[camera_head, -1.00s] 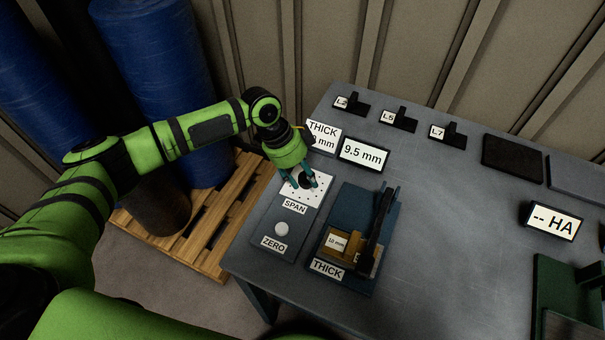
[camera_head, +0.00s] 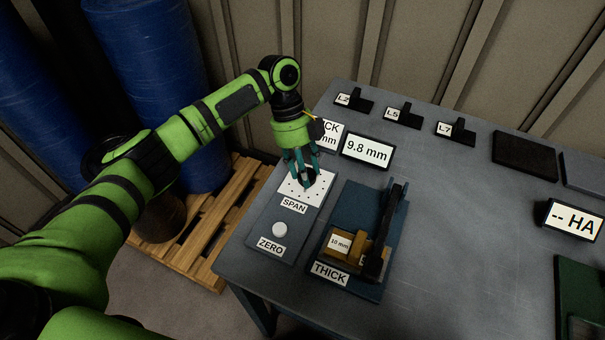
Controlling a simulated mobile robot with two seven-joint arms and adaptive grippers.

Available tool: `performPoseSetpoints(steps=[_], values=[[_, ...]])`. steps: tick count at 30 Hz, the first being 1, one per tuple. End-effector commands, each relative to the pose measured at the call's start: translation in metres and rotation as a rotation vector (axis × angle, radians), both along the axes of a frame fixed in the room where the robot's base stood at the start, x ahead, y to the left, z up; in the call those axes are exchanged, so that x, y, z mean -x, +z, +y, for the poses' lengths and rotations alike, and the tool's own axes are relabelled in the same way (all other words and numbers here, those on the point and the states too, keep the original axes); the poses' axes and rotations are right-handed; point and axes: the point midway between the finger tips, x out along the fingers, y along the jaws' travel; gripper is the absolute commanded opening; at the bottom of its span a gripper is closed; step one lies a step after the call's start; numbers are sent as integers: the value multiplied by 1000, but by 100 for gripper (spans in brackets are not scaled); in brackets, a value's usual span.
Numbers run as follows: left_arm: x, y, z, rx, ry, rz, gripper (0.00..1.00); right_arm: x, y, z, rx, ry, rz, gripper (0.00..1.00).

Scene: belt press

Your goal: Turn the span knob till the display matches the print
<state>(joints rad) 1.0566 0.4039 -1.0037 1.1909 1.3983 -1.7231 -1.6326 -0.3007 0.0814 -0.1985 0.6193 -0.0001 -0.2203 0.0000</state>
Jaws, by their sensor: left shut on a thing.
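The span knob (camera_head: 309,177) is a dark knob on a white dial plate (camera_head: 318,193) with dots, above the SPAN label (camera_head: 293,205). My left gripper (camera_head: 305,181) points down over it, its teal fingers shut around the knob and partly hiding it. The display (camera_head: 367,151) behind reads 9.8 mm. The print on the block in the thickness gauge (camera_head: 341,243) reads 10 mm. A THICK sign (camera_head: 331,134) beside the display is partly hidden by my gripper. My right gripper is not in view.
The white zero knob (camera_head: 280,230) sits in front of the span dial on the same panel. The THICK gauge (camera_head: 373,209) stands close to its right, with a dark upright arm. Small stands L2, L5 and L7 (camera_head: 454,132) line the back edge.

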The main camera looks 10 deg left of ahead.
Motion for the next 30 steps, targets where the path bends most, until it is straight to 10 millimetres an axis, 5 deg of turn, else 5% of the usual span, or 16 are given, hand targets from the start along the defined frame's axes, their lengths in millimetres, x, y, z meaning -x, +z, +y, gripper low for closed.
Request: performPoseSetpoints(steps=[12,30], values=[[-2,3,-8,17,-244,-10,10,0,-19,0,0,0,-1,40],[-1,3,-8,15,-297,-9,10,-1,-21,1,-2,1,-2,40]])
